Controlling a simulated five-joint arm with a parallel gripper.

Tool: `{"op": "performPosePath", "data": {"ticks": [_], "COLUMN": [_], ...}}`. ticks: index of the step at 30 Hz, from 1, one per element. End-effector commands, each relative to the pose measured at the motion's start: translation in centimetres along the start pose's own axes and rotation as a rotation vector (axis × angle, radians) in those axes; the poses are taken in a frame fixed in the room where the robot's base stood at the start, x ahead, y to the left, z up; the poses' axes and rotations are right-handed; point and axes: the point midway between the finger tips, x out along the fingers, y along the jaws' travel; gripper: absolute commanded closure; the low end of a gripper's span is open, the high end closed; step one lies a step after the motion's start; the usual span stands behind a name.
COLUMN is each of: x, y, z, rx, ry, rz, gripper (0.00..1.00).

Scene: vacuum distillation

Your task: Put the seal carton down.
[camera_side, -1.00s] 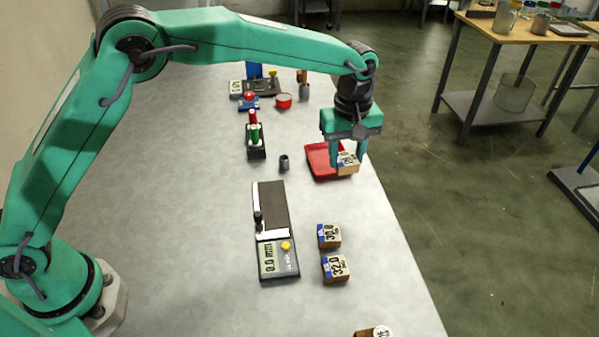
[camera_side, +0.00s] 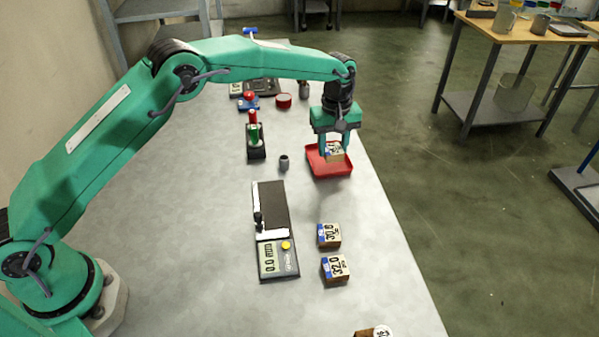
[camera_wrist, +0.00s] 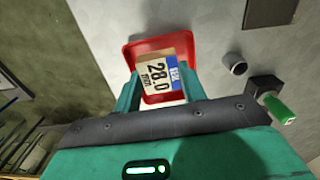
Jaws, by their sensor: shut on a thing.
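The seal carton (camera_side: 334,153) is a small cardboard box with a white and blue label. In the wrist view the carton (camera_wrist: 161,76) reads 28.0. My gripper (camera_side: 334,150) is shut on it, with one finger on each side; the fingers also show in the wrist view (camera_wrist: 161,90). The carton is over or inside the red tray (camera_side: 318,167), within its rim as seen in both views. I cannot tell whether its underside touches the tray floor. The tray also shows in the wrist view (camera_wrist: 134,50).
Two similar cartons, marked 30.0 (camera_side: 329,235) and 32.0 (camera_side: 336,270), stand nearer the camera. A gauge with a display (camera_side: 277,258) lies left of them. A small grey cup (camera_side: 284,162) and a stand with a green-handled piece (camera_side: 255,140) are left of the tray.

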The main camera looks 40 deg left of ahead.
Motion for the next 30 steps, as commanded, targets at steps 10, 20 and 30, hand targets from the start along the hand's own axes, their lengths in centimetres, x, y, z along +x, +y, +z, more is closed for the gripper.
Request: {"op": "performPosePath", "data": {"ticks": [10,20,30], "x": [2.0,4.0,4.3], "y": [-0.1,0.0,0.0], "z": [0.1,0.1,0.1], "rx": [0.000,0.000,0.000], "ry": [-0.001,0.000,0.000], "rz": [-0.002,0.000,-0.001], "gripper": [0.81,0.81,0.81]}}
